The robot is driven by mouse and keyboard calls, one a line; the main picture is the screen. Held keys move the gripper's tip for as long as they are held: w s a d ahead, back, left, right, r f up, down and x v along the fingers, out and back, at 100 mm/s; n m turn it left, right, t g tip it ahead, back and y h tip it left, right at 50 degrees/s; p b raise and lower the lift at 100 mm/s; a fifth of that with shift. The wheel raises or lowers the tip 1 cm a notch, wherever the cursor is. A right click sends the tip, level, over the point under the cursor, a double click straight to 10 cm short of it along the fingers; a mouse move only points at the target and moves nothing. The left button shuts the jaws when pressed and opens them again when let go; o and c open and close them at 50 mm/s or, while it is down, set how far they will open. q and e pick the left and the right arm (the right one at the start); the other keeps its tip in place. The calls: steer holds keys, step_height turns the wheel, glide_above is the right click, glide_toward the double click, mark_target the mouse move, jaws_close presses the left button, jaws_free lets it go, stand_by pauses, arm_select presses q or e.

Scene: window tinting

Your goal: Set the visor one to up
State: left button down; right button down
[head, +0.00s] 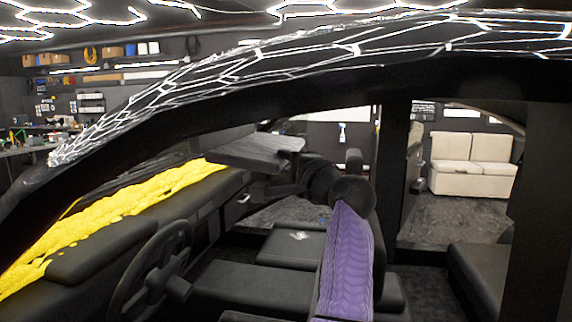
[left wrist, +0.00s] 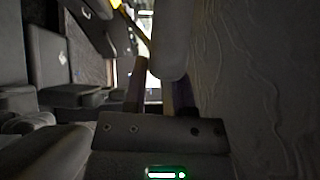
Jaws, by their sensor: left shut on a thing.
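The visor (head: 250,150) is a dark grey flat panel inside the car, under the roof edge above the dashboard. In the head view it sticks out towards the cabin, close to level with a slight tilt. My left gripper (head: 264,170) is dark and sits at the visor's underside, partly hidden by it. In the left wrist view the visor's rounded pale edge (left wrist: 173,45) lies between the two fingers of my left gripper (left wrist: 160,85), which is shut on it. My right gripper is not in view.
The steering wheel (head: 152,275) and dashboard with a yellow cover (head: 110,215) are at the left. The dark door frame (head: 388,175) and roof edge surround the opening. A cream sofa (head: 472,165) is beyond.

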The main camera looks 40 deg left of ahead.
arm_select(q)
step_height(320, 180, up, 2)
steer(key=shift+d+n+h+p, duration=0.1)
steer(key=shift+n+h+p, duration=0.4)
steer(key=shift+n, duration=0.1)
steer(key=shift+c, duration=2.2)
jaws_free()
steer(key=v, duration=1)
steer(key=shift+b, duration=0.35)
steer(key=shift+w, duration=0.1)
